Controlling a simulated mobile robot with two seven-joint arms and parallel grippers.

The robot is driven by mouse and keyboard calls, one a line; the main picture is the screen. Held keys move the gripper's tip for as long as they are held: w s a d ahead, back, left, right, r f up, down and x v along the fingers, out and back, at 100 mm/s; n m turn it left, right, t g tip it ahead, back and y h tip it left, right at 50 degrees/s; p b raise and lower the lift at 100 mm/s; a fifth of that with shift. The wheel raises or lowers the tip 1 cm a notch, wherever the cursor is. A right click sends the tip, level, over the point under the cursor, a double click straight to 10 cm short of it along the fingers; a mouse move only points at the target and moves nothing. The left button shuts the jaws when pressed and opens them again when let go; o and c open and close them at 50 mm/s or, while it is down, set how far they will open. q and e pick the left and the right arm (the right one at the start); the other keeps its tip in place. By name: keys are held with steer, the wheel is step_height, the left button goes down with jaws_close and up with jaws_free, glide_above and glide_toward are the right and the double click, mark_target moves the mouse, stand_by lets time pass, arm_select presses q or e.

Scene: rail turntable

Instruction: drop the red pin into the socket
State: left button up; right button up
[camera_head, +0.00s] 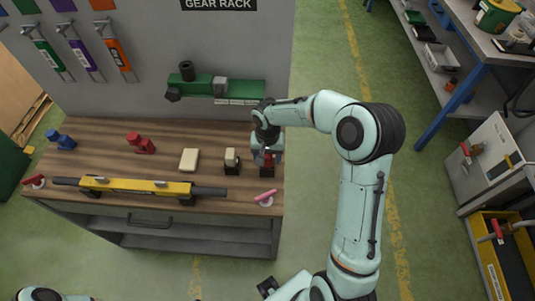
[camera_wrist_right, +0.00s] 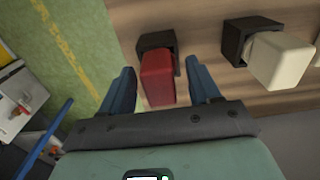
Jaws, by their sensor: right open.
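The red pin (camera_wrist_right: 158,78), a red block, stands in a black square socket (camera_wrist_right: 155,41) in the right wrist view. How deep it sits I cannot tell. In the head view the pin (camera_head: 269,160) and the socket (camera_head: 267,172) show at the bench's right end, partly hidden by my gripper. My right gripper (camera_wrist_right: 161,80) is open, with one blue finger on each side of the pin and gaps between. It also shows in the head view (camera_head: 266,153), pointing down over the pin. My left gripper is not in view.
A cream block (camera_head: 231,157) stands in another black socket (camera_head: 232,169) to the left. A yellow rail bar (camera_head: 135,187) lies along the front of the bench, and a pink lever (camera_head: 266,197) is at the front right corner. A green fixture (camera_head: 237,88) is on the back panel.

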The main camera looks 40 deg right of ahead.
jaws_close()
steer(key=shift+r, duration=0.1)
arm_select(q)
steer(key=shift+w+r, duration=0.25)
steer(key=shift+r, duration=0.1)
arm_select(e)
steer(key=shift+r, duration=0.65)
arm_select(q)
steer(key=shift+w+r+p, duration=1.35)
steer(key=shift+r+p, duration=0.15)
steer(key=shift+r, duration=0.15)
arm_select(e)
steer(key=shift+r, duration=3)
steer(key=shift+r, duration=0.1)
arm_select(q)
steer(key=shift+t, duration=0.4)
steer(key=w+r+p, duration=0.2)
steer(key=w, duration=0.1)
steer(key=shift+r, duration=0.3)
arm_select(e)
step_height(320, 180, up, 5)
steer(key=shift+w+f, duration=0.1)
